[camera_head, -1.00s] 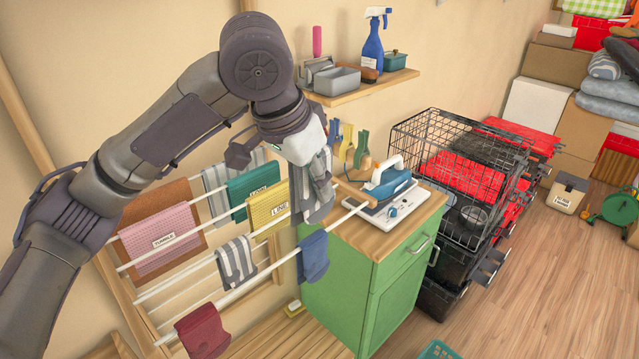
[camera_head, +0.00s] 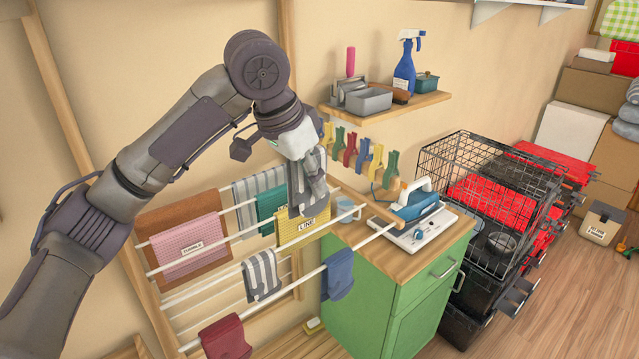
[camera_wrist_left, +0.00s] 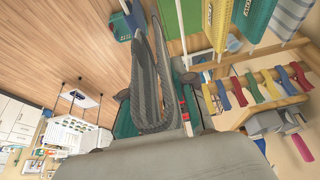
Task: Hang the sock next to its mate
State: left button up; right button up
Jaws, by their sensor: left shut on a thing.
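My left gripper (camera_head: 306,158) is shut on a grey striped sock (camera_head: 308,190), which hangs down above the drying rack, in front of the right end of a yellow cloth. The sock also shows large in the left wrist view (camera_wrist_left: 146,85), between the gripper's fingers. My right gripper is out of view.
Pink (camera_head: 189,249), yellow (camera_head: 300,228) and green (camera_head: 268,207) cloths hang on the rods behind. A green cabinet (camera_head: 400,295) with an iron (camera_head: 417,205) stands right of the rack. Several coloured pegs (camera_head: 350,150) line the wall. Bare rod shows between the striped and blue socks.

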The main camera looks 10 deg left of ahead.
pick_arm(q)
jog(key=shift+w+a, duration=1.5)
jog(key=shift+a, duration=0.45)
jog(key=shift+f+b, duration=1.6)
jog(key=shift+f, duration=3.4)
notch_tip(320, 180, down, 11)
jog(key=b, duration=0.2)
jog(key=o, duration=1)
jog(key=shift+r, duration=0.1)
